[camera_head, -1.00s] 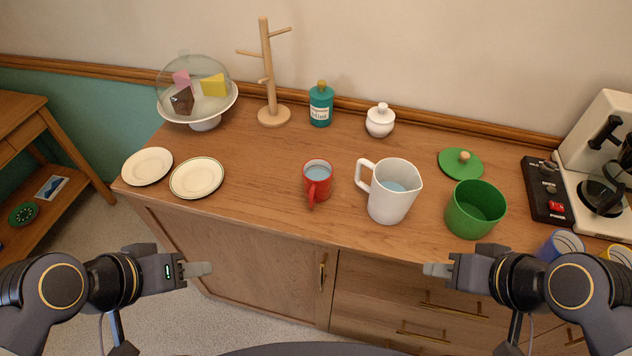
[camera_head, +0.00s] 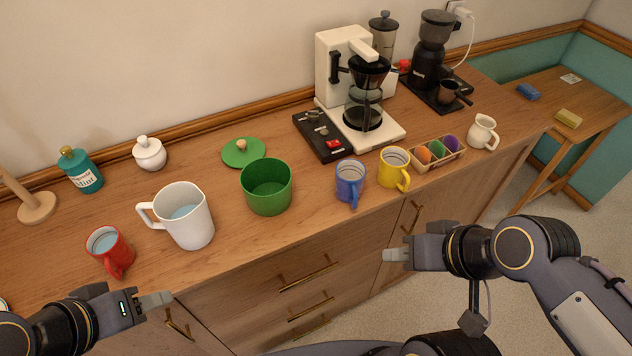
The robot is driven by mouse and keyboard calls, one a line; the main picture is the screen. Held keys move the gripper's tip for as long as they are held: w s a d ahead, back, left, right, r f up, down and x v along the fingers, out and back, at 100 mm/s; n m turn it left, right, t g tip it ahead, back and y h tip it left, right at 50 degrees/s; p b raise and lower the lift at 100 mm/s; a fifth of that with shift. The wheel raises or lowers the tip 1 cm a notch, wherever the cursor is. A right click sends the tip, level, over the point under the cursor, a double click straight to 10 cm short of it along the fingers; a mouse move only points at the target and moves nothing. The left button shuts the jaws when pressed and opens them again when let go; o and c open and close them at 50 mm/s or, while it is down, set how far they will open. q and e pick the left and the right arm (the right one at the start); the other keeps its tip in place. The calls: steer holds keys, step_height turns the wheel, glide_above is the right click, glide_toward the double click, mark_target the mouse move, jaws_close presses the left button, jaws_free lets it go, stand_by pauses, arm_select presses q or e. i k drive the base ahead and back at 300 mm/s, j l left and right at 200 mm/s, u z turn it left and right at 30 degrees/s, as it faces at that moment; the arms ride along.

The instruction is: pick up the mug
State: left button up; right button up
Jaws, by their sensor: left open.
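Three mugs stand upright on the wooden counter. The red mug (camera_head: 108,250) is at the left, its handle toward the front and its inside pale blue. The blue mug (camera_head: 350,181) stands right of centre, and the yellow mug (camera_head: 393,168) stands just right of it, handles toward the front. My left gripper (camera_head: 156,300) is open and empty, in front of the counter, lower right of the red mug and apart from it. My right gripper (camera_head: 396,255) is in front of the drawers, below the blue and yellow mugs, touching neither; its fingers overlap in this view.
A white pitcher (camera_head: 187,228) stands right of the red mug, then a green pot (camera_head: 266,200) with its green lid (camera_head: 243,152) behind. A coffee maker (camera_head: 341,70), a grinder (camera_head: 429,60), a sectioned tray (camera_head: 459,153) and a small creamer (camera_head: 483,132) are farther right. The front counter edge is mostly clear.

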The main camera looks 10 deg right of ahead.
mark_target(107, 244)
steer(key=j+u, duration=0.25)
steer(key=u, duration=0.25)
steer(key=j+u, duration=0.25)
steer(key=u, duration=0.25)
